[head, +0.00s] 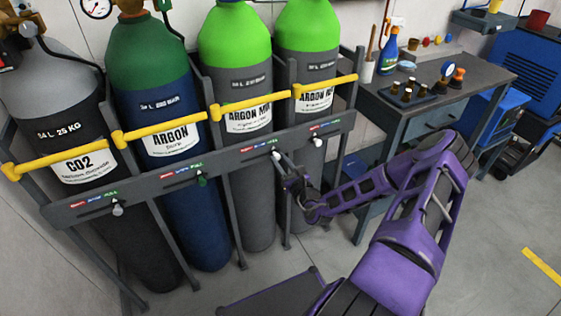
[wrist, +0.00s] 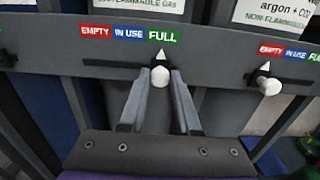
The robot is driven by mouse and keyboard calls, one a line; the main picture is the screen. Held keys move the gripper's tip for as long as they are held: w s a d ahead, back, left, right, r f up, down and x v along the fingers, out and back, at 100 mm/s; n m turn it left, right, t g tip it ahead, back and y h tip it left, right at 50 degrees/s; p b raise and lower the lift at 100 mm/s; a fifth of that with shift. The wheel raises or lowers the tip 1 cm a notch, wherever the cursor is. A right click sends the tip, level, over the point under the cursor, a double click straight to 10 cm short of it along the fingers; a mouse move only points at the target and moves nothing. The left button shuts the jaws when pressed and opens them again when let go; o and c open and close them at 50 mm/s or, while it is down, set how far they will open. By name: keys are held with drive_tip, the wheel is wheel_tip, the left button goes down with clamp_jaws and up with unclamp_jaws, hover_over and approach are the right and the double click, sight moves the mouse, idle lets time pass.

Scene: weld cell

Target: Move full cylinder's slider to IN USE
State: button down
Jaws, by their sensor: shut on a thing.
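The third cylinder from the left (head: 250,190), with a green top and an ARGON MIX label, stands behind the rack's status rail (head: 235,158). Its slider has a white round knob (wrist: 160,77) and a white pointer, which sits under the green FULL label (wrist: 163,37). The blue IN USE label (wrist: 129,34) lies to its left, with the red EMPTY label (wrist: 95,32) beyond. My gripper (wrist: 159,82) is shut on this knob, one finger on each side. It also shows at the rail in the head view (head: 284,172).
The right neighbour's slider knob (wrist: 269,86) has its pointer under EMPTY. Other knobs sit under the CO2 (head: 118,210) and ARGON (head: 202,181) cylinders. Yellow bars (head: 180,132) cross above the rail. A workbench (head: 440,107) stands at the right; floor is open at lower right.

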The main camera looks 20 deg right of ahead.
idle(0.4)
drive_tip(key=a+p, duration=0.2)
drive_tip(key=a, duration=0.2)
drive_tip(key=shift+s+a+r+p, duration=0.1)
drive_tip(key=shift+a+p, duration=0.05)
drive_tip(key=shift+p, duration=0.15)
drive_tip(key=shift+a, duration=0.2)
drive_tip(key=c, duration=0.6)
unclamp_jaws()
drive_tip(key=shift+d, duration=0.1)
drive_tip(key=shift+c, duration=0.2)
